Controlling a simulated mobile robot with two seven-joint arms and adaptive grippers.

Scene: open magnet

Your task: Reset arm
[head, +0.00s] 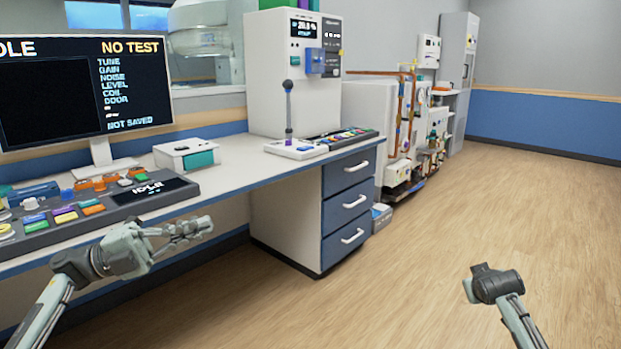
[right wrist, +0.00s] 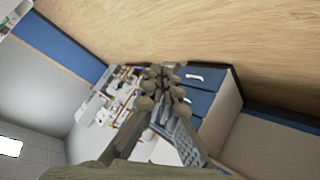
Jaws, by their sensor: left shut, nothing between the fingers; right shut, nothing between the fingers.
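My left gripper (head: 204,227) is in the head view, left of centre. It is shut and empty, in front of the desk edge and apart from the desk. My left arm comes in from the lower left. My right arm shows only as a dark joint and a grey link at the lower right of the head view, over bare floor. My right gripper (right wrist: 165,72) shows in the right wrist view with its fingers together and nothing between them. The drawers and floor lie beyond it.
The long white desk (head: 240,170) carries a monitor (head: 85,90), a button console (head: 90,208) and a joystick (head: 289,115). A blue drawer unit (head: 350,205) stands under its right end. Wall equipment (head: 405,130) lines the back. The wooden floor (head: 400,285) at right is clear.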

